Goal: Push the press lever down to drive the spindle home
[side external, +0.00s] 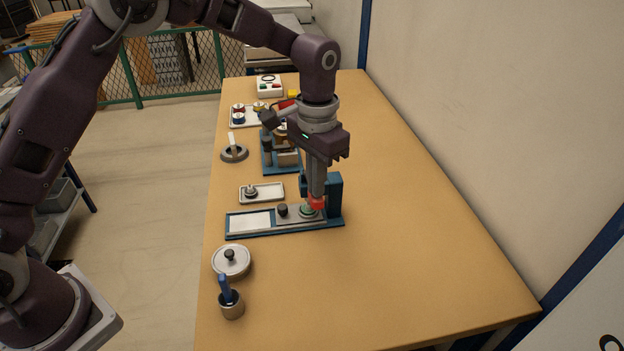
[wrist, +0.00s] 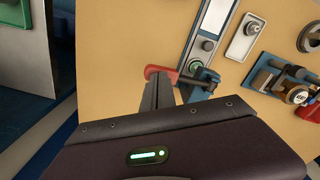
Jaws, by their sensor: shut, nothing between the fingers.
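The press is a blue stand (side external: 335,196) on a long blue base (side external: 238,234) on the table. Its lever has a red grip (side external: 317,203), which also shows in the wrist view (wrist: 162,73). My gripper (side external: 316,194) points down with its fingers together, its tips at the red grip. In the wrist view the gripper (wrist: 157,82) is shut and empty against or just over the grip; I cannot tell if they touch. A round green-topped part (side external: 308,211) sits on the base below the lever. The spindle itself is hidden or too small to tell.
A dark knob (side external: 282,210) stands left of the green part. A small tray (side external: 262,192) and another blue fixture (side external: 282,168) lie behind. A lidded round dish (side external: 231,262) and a cup with a blue tool (side external: 232,306) stand in front. The right side of the table is clear.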

